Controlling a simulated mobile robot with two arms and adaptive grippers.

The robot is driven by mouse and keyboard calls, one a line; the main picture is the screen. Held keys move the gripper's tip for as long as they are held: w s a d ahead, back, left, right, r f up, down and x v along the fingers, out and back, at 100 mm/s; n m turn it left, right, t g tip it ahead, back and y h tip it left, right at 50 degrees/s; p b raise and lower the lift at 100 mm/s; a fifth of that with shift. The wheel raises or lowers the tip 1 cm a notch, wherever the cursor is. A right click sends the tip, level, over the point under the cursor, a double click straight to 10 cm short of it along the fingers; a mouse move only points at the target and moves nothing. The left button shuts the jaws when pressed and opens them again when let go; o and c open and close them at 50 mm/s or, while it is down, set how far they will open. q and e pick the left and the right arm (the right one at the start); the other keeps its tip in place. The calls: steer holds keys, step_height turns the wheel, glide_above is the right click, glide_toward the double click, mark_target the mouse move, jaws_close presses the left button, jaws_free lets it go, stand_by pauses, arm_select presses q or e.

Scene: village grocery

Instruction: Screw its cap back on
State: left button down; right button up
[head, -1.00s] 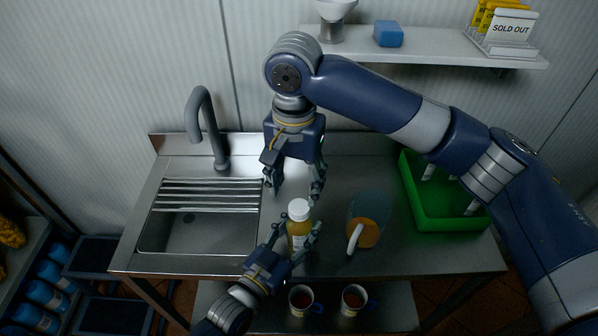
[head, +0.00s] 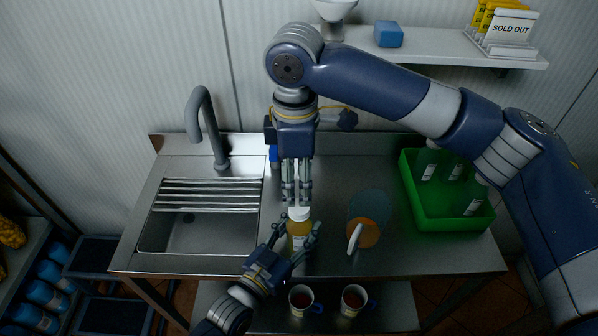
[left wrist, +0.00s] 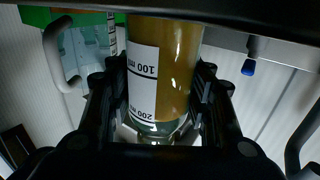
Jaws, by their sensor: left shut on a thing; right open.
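A small bottle of yellow-orange liquid (head: 298,238) stands upright near the front edge of the steel counter. My left gripper (head: 298,230) is shut around its body from the front. The left wrist view shows the bottle close up (left wrist: 165,70), with a white volume label, between the fingers. A white cap (head: 298,213) shows at the bottle's top; whether it is screwed tight cannot be told. My right gripper (head: 297,200) points straight down over the cap, open, its fingertips at or just above it. The fingers partly hide the cap, and contact is unclear.
A pitcher of orange liquid (head: 368,224) stands close to the right of the bottle. A green crate (head: 447,224) holding bottles is farther right. The sink (head: 190,235) and faucet (head: 205,125) are left. Two mugs (head: 301,299) (head: 354,300) stand on the lower shelf.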

mark_target(299, 207)
steer(key=n, duration=0.5)
steer(key=shift+r+n, duration=0.15)
steer(key=shift+n, duration=0.25)
steer(key=n, duration=0.5)
steer(key=shift+d+r, duration=0.1)
steer(key=shift+r, duration=0.05)
steer(key=n, duration=0.6)
steer(key=shift+r, duration=0.15)
steer(key=n, duration=0.5)
steer(key=shift+d+r, duration=0.1)
steer(key=shift+r, duration=0.05)
steer(key=shift+f, duration=4.05)
steer(key=shift+c, duration=0.2)
